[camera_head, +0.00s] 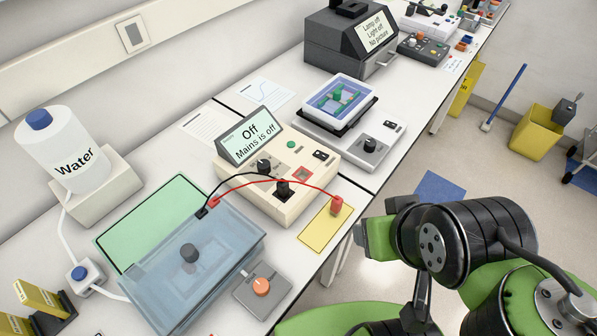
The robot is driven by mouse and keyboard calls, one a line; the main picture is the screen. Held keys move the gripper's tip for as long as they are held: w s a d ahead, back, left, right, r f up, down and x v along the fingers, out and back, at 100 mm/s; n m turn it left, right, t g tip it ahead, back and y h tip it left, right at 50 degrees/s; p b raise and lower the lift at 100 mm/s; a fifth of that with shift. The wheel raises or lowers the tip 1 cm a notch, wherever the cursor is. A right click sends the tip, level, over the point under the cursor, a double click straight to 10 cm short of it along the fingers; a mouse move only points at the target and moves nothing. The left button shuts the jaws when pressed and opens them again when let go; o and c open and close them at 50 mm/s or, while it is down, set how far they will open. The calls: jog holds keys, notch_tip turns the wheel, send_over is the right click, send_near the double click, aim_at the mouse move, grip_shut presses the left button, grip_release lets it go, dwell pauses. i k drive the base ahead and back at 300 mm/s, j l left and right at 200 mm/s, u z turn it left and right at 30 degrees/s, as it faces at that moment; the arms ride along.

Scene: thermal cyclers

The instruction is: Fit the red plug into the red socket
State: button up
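The red plug (337,206) rests at the upper end of a yellow card on the bench, in front of the cream power supply (258,199). A red lead arches from it to a red connector (213,203) at the clear tank. A small red square (302,174) shows on the supply's sloping face; I cannot tell whether it is the red socket or a switch. A black plug (264,165) sits on the same face. My gripper (362,232) is beyond the bench's front edge, right of and a little lower than the red plug, apart from it. Its finger gap is unclear.
The supply's display (250,136) reads "Off, Mains is off". The blue-lidded tank (195,258) and a box with an orange knob (262,288) stand at the near left. The yellow card (322,232) is otherwise bare.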

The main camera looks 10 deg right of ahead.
aim_at(259, 136)
jog(key=i+l+u, duration=0.1)
jog(key=u, duration=0.4)
jog(key=i+l+u, duration=0.1)
jog(key=u, duration=0.35)
jog(key=i+l+u, duration=0.1)
jog(key=u, duration=0.4)
jog(key=k+l, duration=0.05)
